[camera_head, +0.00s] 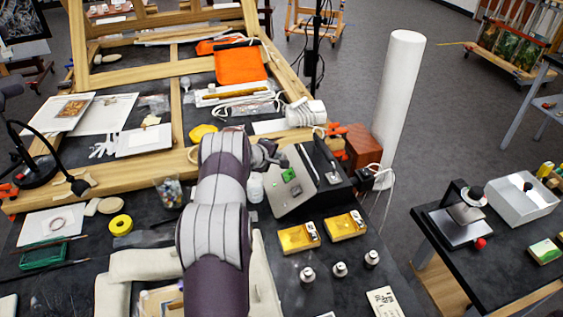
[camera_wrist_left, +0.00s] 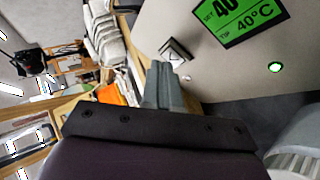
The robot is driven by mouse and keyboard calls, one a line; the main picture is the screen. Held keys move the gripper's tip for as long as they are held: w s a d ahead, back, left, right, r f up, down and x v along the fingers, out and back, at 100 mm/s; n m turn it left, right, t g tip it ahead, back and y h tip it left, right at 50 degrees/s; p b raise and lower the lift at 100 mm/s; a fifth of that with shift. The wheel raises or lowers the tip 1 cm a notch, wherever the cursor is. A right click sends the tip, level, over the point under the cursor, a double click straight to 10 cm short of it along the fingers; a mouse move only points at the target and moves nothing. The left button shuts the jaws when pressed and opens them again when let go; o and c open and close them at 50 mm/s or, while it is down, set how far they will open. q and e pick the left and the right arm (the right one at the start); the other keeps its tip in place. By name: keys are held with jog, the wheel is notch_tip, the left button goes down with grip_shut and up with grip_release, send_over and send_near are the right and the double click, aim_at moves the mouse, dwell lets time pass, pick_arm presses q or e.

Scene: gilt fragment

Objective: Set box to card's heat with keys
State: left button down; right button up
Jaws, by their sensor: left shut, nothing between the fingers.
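The box (camera_head: 310,183) has a pale sloped front and dark sides and stands right of my left forearm. Its green display (camera_wrist_left: 233,18) reads 40 at SET and 40°C at TIP in the left wrist view. A key with a triangle mark (camera_wrist_left: 176,50) sits beside the display, and a green light (camera_wrist_left: 275,67) glows on the same face. My left gripper (camera_head: 268,154) is shut and empty at the box's upper left; its fingertips (camera_wrist_left: 166,72) are close to the triangle key, contact unclear.
A white roll (camera_head: 398,90) stands to the right.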

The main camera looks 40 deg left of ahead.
pick_arm(q)
jog(key=shift+w+d+f+b, duration=0.2)
jog(key=shift+f+b, duration=0.15)
jog(key=shift+b, duration=0.35)
dwell(1.0)
dwell(0.3)
jog(key=shift+s+a+r, duration=0.3)
jog(key=shift+s+r, duration=0.1)
jog(key=shift+r, duration=0.3)
jog(key=r, duration=0.1)
jog(key=s+a+r+p, duration=0.1)
jog(key=s+r, duration=0.1)
jog(key=r, duration=0.1)
jog(key=shift+a+r, duration=0.1)
jog(key=shift+a, duration=0.25)
